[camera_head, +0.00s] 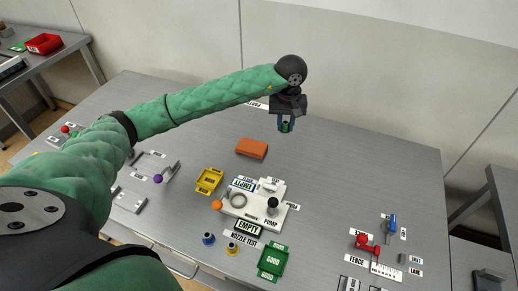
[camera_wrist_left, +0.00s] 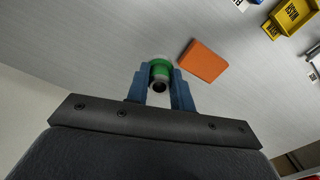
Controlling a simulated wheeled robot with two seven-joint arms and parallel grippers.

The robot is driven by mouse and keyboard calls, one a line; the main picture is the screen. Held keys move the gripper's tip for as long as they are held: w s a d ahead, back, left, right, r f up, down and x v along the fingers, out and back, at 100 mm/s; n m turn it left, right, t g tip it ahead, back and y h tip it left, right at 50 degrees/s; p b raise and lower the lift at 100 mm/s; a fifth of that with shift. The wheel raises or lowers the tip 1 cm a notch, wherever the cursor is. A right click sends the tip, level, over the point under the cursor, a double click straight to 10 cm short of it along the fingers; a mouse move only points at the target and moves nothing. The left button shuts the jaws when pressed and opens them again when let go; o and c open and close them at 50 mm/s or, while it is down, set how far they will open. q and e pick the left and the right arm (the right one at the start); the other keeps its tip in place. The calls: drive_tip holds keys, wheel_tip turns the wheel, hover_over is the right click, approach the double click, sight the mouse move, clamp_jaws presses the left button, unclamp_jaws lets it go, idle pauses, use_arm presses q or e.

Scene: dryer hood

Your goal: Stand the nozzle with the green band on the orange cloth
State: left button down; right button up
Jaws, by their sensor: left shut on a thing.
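My left gripper (camera_head: 286,126) is shut on the nozzle with the green band (camera_wrist_left: 160,70) and holds it above the far part of the table. In the head view only a small green piece of the nozzle (camera_head: 285,127) shows between the blue fingers. In the left wrist view the nozzle's dark opening faces the camera. The orange cloth (camera_head: 252,148) lies on the table as a flat folded block, nearer and left of the gripper. It also shows in the left wrist view (camera_wrist_left: 203,61), just right of the nozzle and apart from it. Nothing lies on the cloth. My right gripper is not in view.
A yellow tray (camera_head: 209,181), a white pump fixture (camera_head: 240,205) and a green tray (camera_head: 273,260) stand nearer on the table. A blue-banded nozzle (camera_head: 208,239) and a yellow-banded nozzle (camera_head: 232,249) stand near the front. The table around the cloth is clear.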

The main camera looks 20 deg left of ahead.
use_arm(q)
drive_tip(key=shift+n, duration=0.6)
drive_tip(key=a+f+p, duration=0.2)
drive_tip(key=a, duration=0.2)
drive_tip(key=s+a+f+p, duration=0.1)
drive_tip(key=a+p, duration=0.1)
drive_tip(key=a, duration=0.1)
drive_tip(key=a+f+p, duration=0.2)
drive_tip(key=a, duration=0.2)
drive_tip(key=shift+s+a+f, duration=0.3)
drive_tip(key=shift+s, duration=0.1)
drive_tip(key=shift+f, duration=0.4)
wheel_tip(320, 180, down, 3)
drive_tip(key=shift+r+p, duration=0.15)
drive_tip(key=shift+p, duration=1.05)
drive_tip(key=shift+f, duration=0.45)
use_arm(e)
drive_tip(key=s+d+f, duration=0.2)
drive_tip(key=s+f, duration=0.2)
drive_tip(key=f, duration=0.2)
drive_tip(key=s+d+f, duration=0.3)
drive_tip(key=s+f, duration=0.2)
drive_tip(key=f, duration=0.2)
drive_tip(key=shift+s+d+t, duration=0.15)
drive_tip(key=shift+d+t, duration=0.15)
